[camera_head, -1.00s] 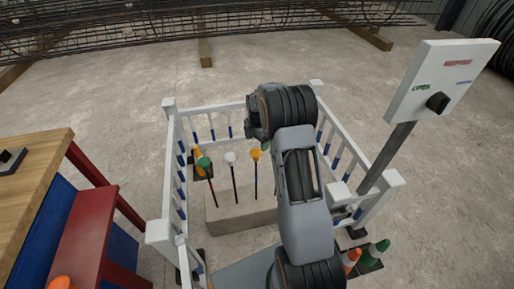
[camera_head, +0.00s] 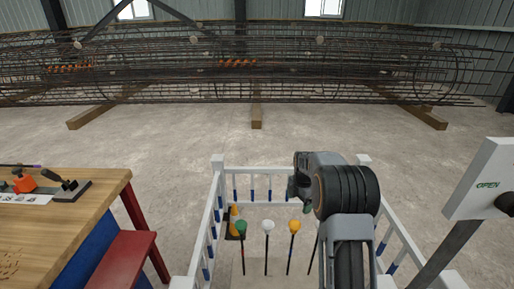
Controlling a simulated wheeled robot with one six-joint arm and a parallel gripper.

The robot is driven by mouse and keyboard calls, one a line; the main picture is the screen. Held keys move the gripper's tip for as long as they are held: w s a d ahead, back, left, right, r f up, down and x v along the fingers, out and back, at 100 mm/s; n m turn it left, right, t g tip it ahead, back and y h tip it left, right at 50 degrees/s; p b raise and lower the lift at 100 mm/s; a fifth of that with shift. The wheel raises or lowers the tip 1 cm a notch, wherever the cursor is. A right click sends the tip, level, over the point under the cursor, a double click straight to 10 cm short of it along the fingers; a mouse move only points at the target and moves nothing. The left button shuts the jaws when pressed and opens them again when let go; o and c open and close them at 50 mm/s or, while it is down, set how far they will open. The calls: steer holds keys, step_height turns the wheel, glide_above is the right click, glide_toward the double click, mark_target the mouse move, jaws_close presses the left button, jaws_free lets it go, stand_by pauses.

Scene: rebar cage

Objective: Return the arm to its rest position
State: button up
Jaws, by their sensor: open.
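My arm (camera_head: 348,240) rises from the bottom of the head view, right of centre. Its black-ringed joint (camera_head: 346,190) is at the top, with a grey housing and a dark arm part at its left side. The fingers of my gripper do not show; the arm hides that area. Below and left of the joint, thin rods stand upright with a green head (camera_head: 241,229), a white head (camera_head: 267,226) and an orange head (camera_head: 294,226). Another dark rod (camera_head: 312,256) stands beside the arm, its top hidden.
A white railing (camera_head: 217,163) surrounds the rods and arm. An orange cone (camera_head: 234,216) stands inside at left. A wooden workbench (camera_head: 60,222) with tools is at left, a sign panel (camera_head: 487,180) at right. Rebar cages (camera_head: 200,62) lie behind open floor.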

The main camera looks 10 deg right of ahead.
steer(key=s+a+r+m+t+p, duration=0.1)
steer(key=s+a+r+m+p, duration=0.3)
steer(key=s+r+m, duration=0.3)
steer(key=s+a+r+m+t+p, duration=0.1)
steer(key=s+a+r+m+p, duration=0.3)
steer(key=s+r, duration=0.6)
steer(key=s+a+r+m+t+p, duration=0.1)
steer(key=s+a+r+m+p, duration=0.3)
steer(key=s+r+m+p, duration=0.3)
step_height(320, 180, up, 4)
steer(key=s+m, duration=0.2)
steer(key=m, duration=0.1)
steer(key=shift+a+f+t+p, duration=0.15)
steer(key=shift+t+p, duration=0.15)
steer(key=shift+p, duration=0.1)
steer(key=shift+m, duration=0.3)
